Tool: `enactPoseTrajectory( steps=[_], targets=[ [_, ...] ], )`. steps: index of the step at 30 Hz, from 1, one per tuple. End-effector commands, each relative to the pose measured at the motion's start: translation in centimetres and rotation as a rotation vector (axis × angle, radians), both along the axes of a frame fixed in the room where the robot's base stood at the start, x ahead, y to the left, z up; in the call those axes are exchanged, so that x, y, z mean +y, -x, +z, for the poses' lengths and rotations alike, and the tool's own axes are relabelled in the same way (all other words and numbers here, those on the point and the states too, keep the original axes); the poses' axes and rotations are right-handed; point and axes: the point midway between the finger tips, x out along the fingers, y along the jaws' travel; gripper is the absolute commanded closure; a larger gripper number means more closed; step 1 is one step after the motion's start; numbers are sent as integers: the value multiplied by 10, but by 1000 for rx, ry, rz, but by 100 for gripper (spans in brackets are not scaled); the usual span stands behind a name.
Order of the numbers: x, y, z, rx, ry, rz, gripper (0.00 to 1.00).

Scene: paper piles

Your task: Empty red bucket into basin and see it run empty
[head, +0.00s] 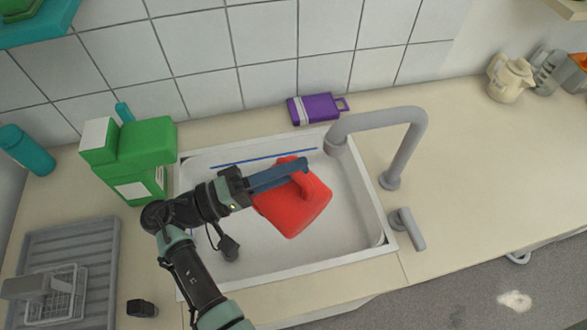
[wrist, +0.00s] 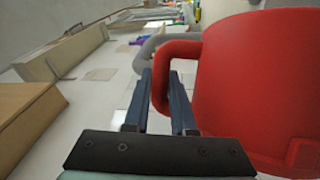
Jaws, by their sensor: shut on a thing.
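The red bucket (head: 292,207) hangs over the white basin (head: 358,218). It looks like a jug with a loop handle and sits tilted in the head view. My gripper (head: 303,168) comes in from the left with its blue fingers at the bucket's handle and is shut on it. In the wrist view the red bucket (wrist: 255,80) fills the right side, and its handle runs between the fingers of my gripper (wrist: 162,85). The bucket's opening and contents are not visible, and no stream shows.
A grey tap (head: 385,125) arches over the basin's back right, close to the bucket. A green container (head: 130,150) stands left of the basin, a purple box (head: 315,108) behind it. A grey drying rack (head: 70,265) lies front left. The right counter is mostly clear.

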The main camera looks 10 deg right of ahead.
Motion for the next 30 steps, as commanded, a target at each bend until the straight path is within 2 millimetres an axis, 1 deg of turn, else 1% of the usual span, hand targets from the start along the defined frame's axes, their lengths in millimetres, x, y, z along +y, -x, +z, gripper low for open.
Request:
enactPoseTrajectory(
  steps=[13,24,30],
  targets=[
    [0,0,0,1,2,1,100],
    [5,-8,-3,46,31,0,100],
    [5,-8,-2,47,30,0,100]
  ],
)
